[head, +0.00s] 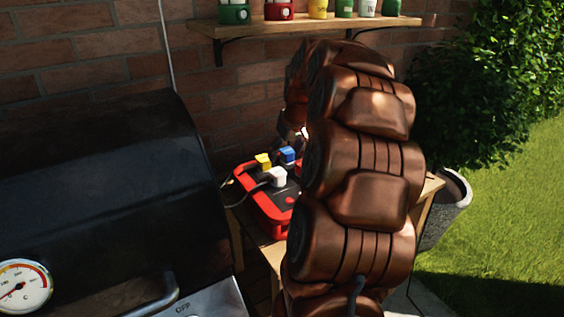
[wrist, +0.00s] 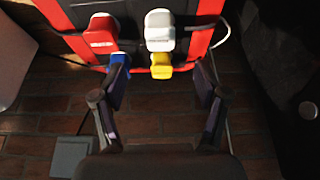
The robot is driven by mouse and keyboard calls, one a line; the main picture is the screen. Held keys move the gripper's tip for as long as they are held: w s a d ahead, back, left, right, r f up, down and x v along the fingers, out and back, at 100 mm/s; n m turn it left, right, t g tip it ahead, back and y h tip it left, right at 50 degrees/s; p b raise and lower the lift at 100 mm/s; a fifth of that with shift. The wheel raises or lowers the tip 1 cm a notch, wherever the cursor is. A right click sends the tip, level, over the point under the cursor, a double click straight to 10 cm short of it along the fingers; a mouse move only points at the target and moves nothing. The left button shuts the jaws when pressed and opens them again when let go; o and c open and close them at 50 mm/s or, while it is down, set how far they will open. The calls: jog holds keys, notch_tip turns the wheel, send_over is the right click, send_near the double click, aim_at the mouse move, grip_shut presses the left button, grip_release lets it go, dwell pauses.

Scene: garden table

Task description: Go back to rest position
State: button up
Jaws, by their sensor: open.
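My gripper (wrist: 161,80) is open and empty in the wrist view, its two fingers spread wide apart. Beyond the fingertips is a red and black power strip (wrist: 200,45). It carries a red plug (wrist: 101,34), a white plug (wrist: 160,30), a blue plug (wrist: 118,67) and a yellow plug (wrist: 161,66). The left fingertip overlaps the blue plug in the picture; I cannot tell if they touch. In the head view the power strip (head: 262,208) lies on a wooden table (head: 432,190), and my arm hides most of my gripper and part of the strip.
A black grill (head: 100,180) with a dial stands at the left, close to the table. A brick wall (head: 90,50) is behind. A shelf (head: 300,27) with several pots and containers hangs above. A grey planter (head: 452,205) and lawn (head: 510,220) are at the right.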

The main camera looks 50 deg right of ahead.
jog(key=shift+s+a+r, duration=0.1)
jog(key=shift+s+r, duration=0.2)
jog(key=shift+r, duration=0.35)
dwell(0.5)
